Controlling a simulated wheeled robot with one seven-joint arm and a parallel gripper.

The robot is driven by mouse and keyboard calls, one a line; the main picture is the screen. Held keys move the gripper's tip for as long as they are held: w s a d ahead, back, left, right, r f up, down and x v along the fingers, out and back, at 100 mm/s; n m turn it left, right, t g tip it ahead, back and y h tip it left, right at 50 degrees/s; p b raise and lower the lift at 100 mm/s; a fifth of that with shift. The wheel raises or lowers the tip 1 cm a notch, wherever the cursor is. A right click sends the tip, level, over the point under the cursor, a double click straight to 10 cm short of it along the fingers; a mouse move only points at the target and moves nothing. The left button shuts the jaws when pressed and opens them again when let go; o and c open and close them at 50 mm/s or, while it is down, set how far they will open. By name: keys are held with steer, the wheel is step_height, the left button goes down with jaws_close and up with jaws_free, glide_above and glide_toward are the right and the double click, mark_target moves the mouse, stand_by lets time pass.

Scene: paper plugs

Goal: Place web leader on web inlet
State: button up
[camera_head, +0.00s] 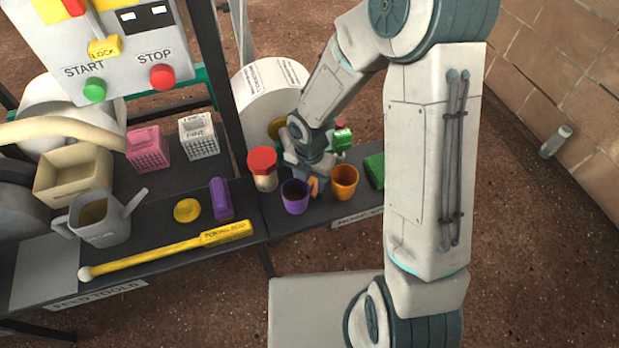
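My gripper (308,176) points down over the right-hand part of the dark bench, behind the purple cup and left of the orange cup. Its fingertips are small and partly hidden, so I cannot tell whether it is open or holds anything. A small orange piece (313,187) shows just below it, between the cups. No part is readable as the web leader or web inlet. A large white roll (262,92) with printed labels stands behind my gripper. A cream band (62,131) curves over a pale rounded form at the far left.
A purple cup (295,198), an orange cup (344,181) and a red-capped jar (263,170) crowd my gripper. A green block (375,169) lies at right.

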step_height(320, 180, up, 12)
steer(key=p, duration=0.6)
steer(key=s+d+r+m, duration=0.6)
steer(key=r+m, duration=0.1)
steer(key=m, duration=0.8)
steer(key=s+d+r+m+t, duration=0.1)
steer(key=s+d+r+m, duration=0.5)
steer(key=m, duration=0.9)
steer(key=shift+d+r, duration=0.15)
steer(key=shift+r, duration=0.35)
